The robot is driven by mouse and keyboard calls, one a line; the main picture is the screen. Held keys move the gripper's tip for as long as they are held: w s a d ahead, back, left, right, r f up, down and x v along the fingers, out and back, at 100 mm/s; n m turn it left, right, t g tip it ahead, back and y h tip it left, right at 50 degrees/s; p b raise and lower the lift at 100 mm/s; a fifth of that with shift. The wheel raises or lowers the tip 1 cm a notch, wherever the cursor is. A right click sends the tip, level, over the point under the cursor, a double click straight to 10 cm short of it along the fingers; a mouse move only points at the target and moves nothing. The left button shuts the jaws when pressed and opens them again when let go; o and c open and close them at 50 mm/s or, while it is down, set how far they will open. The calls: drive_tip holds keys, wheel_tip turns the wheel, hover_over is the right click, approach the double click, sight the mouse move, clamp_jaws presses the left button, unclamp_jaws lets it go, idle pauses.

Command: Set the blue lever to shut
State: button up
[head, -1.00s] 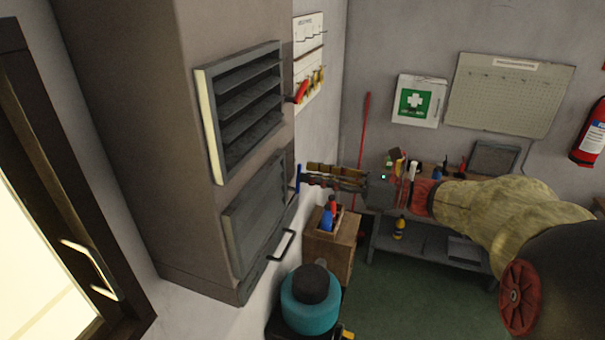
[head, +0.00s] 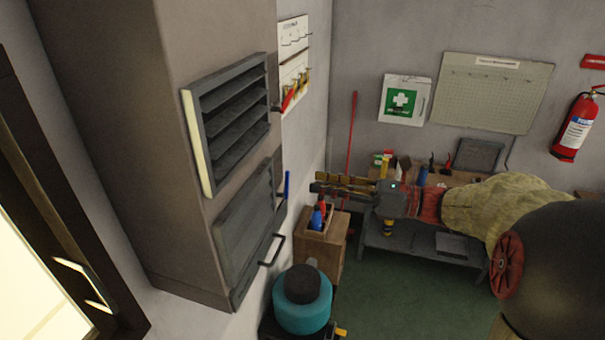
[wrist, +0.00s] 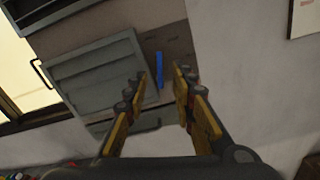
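The blue lever (head: 287,185) is on the side of the tall grey-brown cabinet, to the right of the lower louvred panel. Its handle stands close to upright in the head view. In the wrist view the blue lever (wrist: 160,70) appears as an upright blue bar right of the grey louvre, between my fingers in the picture. My gripper (head: 316,184) is to the right of the lever in the head view, with a small gap between them. My gripper (wrist: 163,73) is open and empty in the wrist view, one finger on each side of the lever's image. The lever's pivot is not clear.
A red lever (head: 287,100) sits higher on the same cabinet side. A black handle (head: 272,250) juts out below the lower panel. A teal canister (head: 302,305) and a wooden cabinet with a tool caddy (head: 322,238) stand below. A workbench (head: 410,245) lies behind my arm.

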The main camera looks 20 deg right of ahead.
drive_tip(key=p+x, duration=0.2)
drive_tip(key=x, duration=0.5)
drive_tip(key=shift+w+a+r, duration=0.1)
drive_tip(key=shift+c, duration=1.2)
drive_tip(key=c, duration=0.4)
clamp_jaws()
